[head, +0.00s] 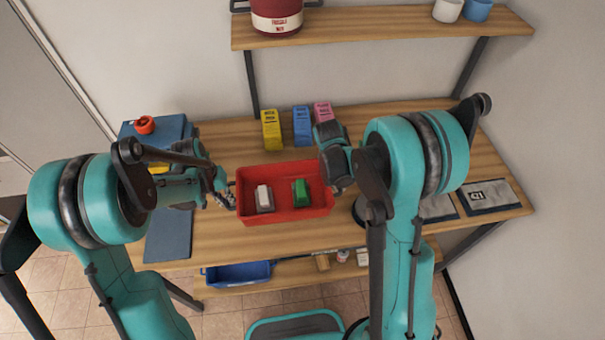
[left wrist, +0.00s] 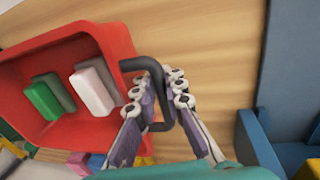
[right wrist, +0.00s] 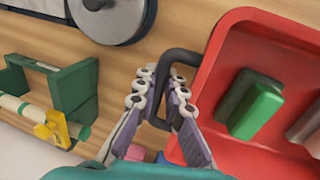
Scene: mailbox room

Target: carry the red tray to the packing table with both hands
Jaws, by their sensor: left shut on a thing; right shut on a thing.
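The red tray (head: 285,212) is over the wooden table (head: 225,240) in the head view, with a white block (head: 264,198) and a green block (head: 301,193) inside. My left gripper (head: 226,197) is at the tray's left end; in the left wrist view its fingers (left wrist: 162,98) are shut on a dark handle (left wrist: 148,64). My right gripper (head: 335,185) is at the right end; in the right wrist view its fingers (right wrist: 160,98) are shut on the other dark handle (right wrist: 182,57). I cannot tell whether the tray touches the table.
Yellow (head: 271,130), blue (head: 302,126) and pink (head: 323,112) boxes stand behind the tray. A blue case (head: 150,130) is at the left. Grey packets (head: 488,196) lie at the right. A shelf (head: 380,24) hangs above; a blue bin (head: 237,273) sits below.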

